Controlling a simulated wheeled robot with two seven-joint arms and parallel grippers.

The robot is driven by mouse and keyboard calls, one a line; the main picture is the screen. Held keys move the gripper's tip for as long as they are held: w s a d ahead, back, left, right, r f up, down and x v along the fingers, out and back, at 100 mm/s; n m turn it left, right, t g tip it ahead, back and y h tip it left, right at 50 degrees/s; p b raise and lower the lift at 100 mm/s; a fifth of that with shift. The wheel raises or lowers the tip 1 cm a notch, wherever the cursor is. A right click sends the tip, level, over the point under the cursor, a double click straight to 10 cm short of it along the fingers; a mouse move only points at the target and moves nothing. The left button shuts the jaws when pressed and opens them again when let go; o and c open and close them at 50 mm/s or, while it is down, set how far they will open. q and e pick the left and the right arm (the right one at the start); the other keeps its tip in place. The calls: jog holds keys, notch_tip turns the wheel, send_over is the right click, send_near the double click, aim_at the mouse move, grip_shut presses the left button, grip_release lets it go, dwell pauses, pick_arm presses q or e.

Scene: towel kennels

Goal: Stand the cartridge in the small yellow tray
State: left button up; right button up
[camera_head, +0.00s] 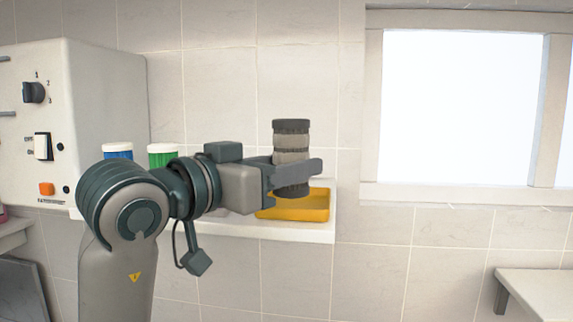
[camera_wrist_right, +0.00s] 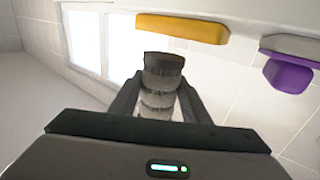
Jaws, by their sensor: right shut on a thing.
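The cartridge (camera_head: 291,143) is a grey ribbed cylinder with dark ends, standing upright in my right gripper (camera_head: 296,172). The gripper is shut on its lower middle. The small yellow tray (camera_head: 318,205) sits on the white shelf, just below and behind the cartridge in the head view. I cannot tell whether the cartridge's bottom touches the tray. In the right wrist view the cartridge (camera_wrist_right: 163,85) is between the fingers, and the tray's yellow side (camera_wrist_right: 182,29) is beyond its end. My left gripper is not in view.
A white control box (camera_head: 105,100) stands at the left. In the right wrist view a purple object (camera_wrist_right: 288,75) is at the right. A bare ledge (camera_head: 540,292) is at the lower right.

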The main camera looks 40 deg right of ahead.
jog(key=shift+w+d+p, duration=0.3)
jog(key=shift+w+d, duration=0.5)
jog(key=shift+d, duration=0.2)
jog(key=shift+w+d+p, duration=0.3)
jog(key=shift+w+d, duration=0.5)
jog(key=shift+d, duration=0.2)
jog(key=shift+w+d+f, duration=0.1)
jog(key=shift+d+f, duration=0.05)
jog(key=shift+f, duration=0.1)
jog(key=shift+f+b, duration=1.7)
jog(key=o, duration=1.2)
